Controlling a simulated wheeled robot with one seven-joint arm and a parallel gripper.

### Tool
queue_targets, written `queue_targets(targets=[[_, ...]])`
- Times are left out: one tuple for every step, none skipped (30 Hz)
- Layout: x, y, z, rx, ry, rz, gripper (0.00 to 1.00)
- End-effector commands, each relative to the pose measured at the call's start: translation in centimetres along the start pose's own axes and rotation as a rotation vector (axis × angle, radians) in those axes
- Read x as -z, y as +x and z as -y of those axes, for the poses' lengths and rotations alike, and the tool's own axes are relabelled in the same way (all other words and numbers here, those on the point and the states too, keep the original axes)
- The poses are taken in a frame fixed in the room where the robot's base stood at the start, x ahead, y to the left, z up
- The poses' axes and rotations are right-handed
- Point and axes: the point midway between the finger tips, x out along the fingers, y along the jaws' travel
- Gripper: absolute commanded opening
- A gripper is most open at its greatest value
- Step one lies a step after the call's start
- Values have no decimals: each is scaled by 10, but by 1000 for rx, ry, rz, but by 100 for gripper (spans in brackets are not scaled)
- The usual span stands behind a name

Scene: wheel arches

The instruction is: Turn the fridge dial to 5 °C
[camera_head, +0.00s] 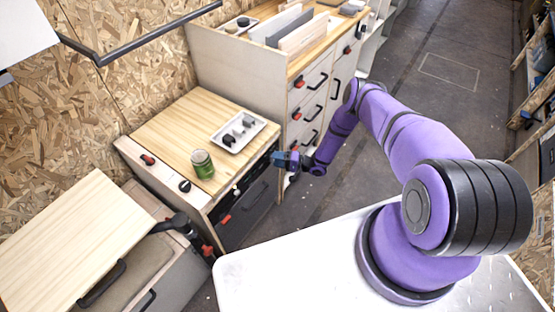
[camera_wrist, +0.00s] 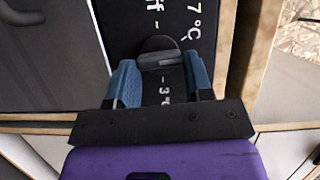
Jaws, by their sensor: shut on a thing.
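The fridge dial (camera_wrist: 158,45) is a round dark knob with a grey raised bar, on a black panel (camera_wrist: 128,25) with white hand-drawn marks. The bar lies roughly crosswise in the wrist view. I can read "7°C" above right of the dial, part of "off" above, and a partly covered "3" below. No 5 °C mark is readable. My gripper (camera_wrist: 160,66) is shut on the dial, a blue finger on each side of the bar. In the head view my gripper (camera_head: 286,161) is at the upper right of the black fridge front (camera_head: 240,217), hiding the dial.
The wooden counter (camera_head: 165,125) above the fridge holds a green jar (camera_head: 202,164) and a white tray (camera_head: 238,131) with small items. A drawer cabinet (camera_head: 245,75) stands behind. Open floor (camera_head: 420,75) lies to the right. A grey door (camera_wrist: 50,55) is left of the panel.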

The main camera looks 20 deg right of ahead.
Motion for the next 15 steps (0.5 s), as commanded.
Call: queue_targets(targets=[[0, -1, -2, 16, 40, -1, 23], [0, -1, -3, 26, 67, -1, 23], [0, -1, -3, 41, 102, -2, 23], [-1, -1, -4, 52, 127, -2, 23], [-1, -1, -4, 62, 153, -2, 23], [-1, -1, -4, 76, 186, -2, 23], [-1, -1, -4, 86, 211, -2, 23], [-1, -1, -5, 95, 234, -2, 23], [-1, -1, -5, 109, 265, -2, 23], [-1, -1, -6, 118, 288, -2, 23], [-1, -1, -6, 126, 309, -2, 23], [-1, -1, -6, 137, 336, -2, 23], [-1, -1, -6, 146, 355, -2, 23], [-1, -1, -6, 153, 374, -2, 23], [-2, -1, -7, 162, 396, -2, 23]])
